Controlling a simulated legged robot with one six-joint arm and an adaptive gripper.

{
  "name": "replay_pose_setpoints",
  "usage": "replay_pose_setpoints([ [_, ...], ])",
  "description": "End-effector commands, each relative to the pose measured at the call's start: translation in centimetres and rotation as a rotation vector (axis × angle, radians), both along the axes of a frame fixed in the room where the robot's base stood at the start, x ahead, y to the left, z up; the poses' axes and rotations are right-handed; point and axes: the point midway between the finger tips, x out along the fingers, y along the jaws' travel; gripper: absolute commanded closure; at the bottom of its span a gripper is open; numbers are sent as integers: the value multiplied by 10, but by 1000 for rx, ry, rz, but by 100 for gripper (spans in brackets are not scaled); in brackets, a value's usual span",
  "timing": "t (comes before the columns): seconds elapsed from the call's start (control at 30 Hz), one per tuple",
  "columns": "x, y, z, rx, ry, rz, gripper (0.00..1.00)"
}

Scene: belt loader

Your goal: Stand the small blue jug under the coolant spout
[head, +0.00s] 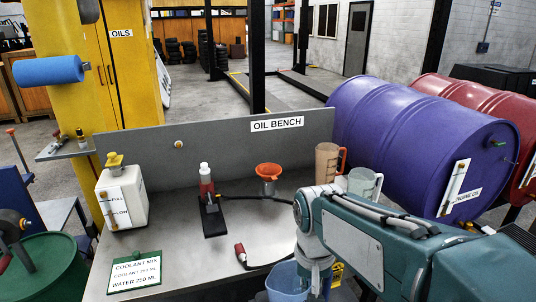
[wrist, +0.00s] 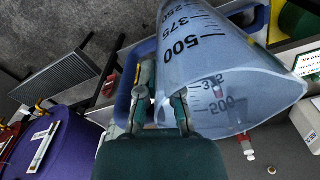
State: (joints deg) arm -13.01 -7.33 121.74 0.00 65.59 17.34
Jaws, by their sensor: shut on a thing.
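The small blue jug (head: 286,282) is translucent, with dark volume marks and a wide open mouth. It shows low in the head view, in front of the bench's front edge, partly cut off by the frame. In the wrist view the jug (wrist: 220,65) fills the upper middle, and its darker blue handle (wrist: 124,85) is at the left. My gripper (wrist: 161,98) is shut on the jug near the handle side; the exact contact is unclear. In the head view my gripper (head: 313,270) is beside the jug. I cannot tell which fitting is the coolant spout.
A purple drum (head: 420,140) lies at right; a green drum (head: 45,268) is lower left.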

Motion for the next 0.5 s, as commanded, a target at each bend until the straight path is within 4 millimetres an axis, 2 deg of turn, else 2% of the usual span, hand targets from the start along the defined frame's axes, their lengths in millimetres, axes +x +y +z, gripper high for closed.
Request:
replay_pose_setpoints([
  [0.37,36,-5,-28,-1,3,9,100],
  [0.5,55,-10,-45,-1,4,15,100],
])
